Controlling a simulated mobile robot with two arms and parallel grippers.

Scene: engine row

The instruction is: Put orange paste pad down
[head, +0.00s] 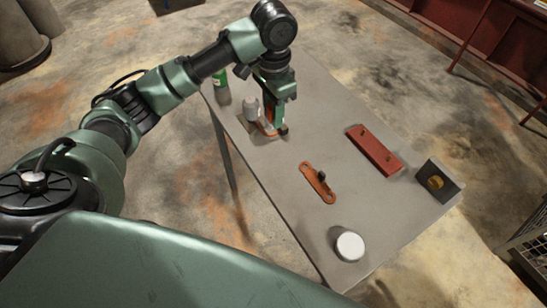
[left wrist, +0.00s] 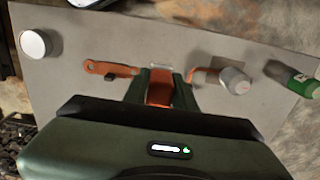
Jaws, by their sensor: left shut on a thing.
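My left gripper (head: 270,130) points down over the far left part of the grey table (head: 290,225). It is shut on the orange paste pad (left wrist: 160,88), which shows between the two green fingers in the left wrist view (left wrist: 152,88). In the head view the gripper hides most of the pad. The pad is low, close to the tabletop; I cannot tell whether it touches. A grey canister with an orange curved part (left wrist: 233,80) stands just beside the gripper; it also shows in the head view (head: 251,108). My right gripper is not in view.
An orange slotted bar with a dark knob (head: 318,183), a red bar (head: 374,150), a black block with a yellow disc (head: 438,181) and a white round tub (head: 350,246) are spread over the table. A green bottle (head: 221,84) stands behind the canister.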

